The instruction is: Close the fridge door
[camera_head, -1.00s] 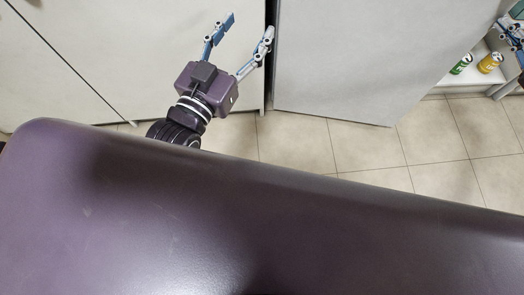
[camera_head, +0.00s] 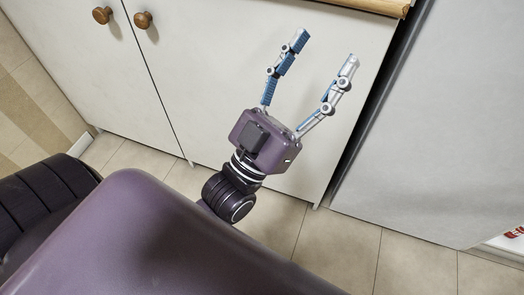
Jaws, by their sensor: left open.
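The fridge door (camera_head: 440,130) is a plain light grey panel filling the right side of the view. A bit of white fridge interior (camera_head: 510,243) shows past its lower right edge, so the door stands open. Most of the interior lies outside the view. My left gripper (camera_head: 325,52) is open and empty, its fingers spread in front of the pale cabinet, left of the fridge door and apart from it. My right gripper is not in view.
A pale cabinet (camera_head: 215,60) with two round wooden knobs (camera_head: 143,19) stands left of the fridge, under a wooden worktop edge (camera_head: 375,6). A dark gap separates cabinet and fridge. Tiled floor (camera_head: 335,250) is clear between my base and the furniture.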

